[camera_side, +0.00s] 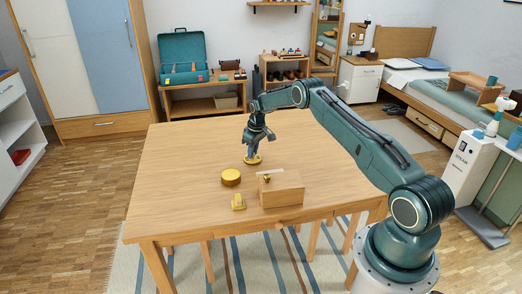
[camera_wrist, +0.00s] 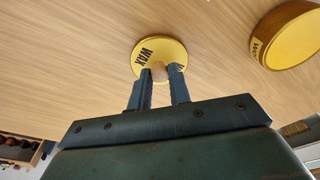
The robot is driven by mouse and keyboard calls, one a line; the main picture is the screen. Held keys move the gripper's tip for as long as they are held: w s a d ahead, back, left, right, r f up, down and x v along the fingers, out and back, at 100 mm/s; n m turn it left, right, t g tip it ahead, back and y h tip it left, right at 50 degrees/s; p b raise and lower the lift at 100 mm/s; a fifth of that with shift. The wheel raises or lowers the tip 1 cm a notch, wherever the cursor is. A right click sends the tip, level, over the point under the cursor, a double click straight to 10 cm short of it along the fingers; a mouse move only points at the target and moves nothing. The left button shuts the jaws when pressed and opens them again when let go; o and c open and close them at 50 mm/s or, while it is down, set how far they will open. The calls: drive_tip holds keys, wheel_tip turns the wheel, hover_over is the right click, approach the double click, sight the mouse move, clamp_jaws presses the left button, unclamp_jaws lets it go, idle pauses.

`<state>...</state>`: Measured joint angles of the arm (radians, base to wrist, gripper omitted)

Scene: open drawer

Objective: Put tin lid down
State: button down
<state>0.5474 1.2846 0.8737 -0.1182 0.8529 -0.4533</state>
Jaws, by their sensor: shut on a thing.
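The tin lid (camera_side: 253,160) is a thin round yellow disc with a knob. In the wrist view the lid (camera_wrist: 158,52) shows dark "WAX" lettering. My gripper (camera_side: 256,153) points down over the lid, and its two fingers (camera_wrist: 161,75) are shut on the knob. The lid is at or just above the tabletop; I cannot tell whether it touches. The round yellow tin (camera_side: 231,178) stands nearer the camera and left of the lid. In the wrist view the tin (camera_wrist: 290,38) is at the upper right, apart from the lid.
A wooden drawer box (camera_side: 281,190) stands near the front of the table (camera_side: 185,165), with a small brass-coloured knob on top. A small yellow object (camera_side: 238,203) lies left of it. The table's left and back areas are clear.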

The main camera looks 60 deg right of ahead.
sight(256, 159)
drive_tip(key=shift+f, duration=0.15)
drive_tip(key=c, duration=1.3)
unclamp_jaws()
wheel_tip(256, 159, up, 12)
drive_tip(key=s, duration=0.1)
drive_tip(key=shift+s, duration=0.4)
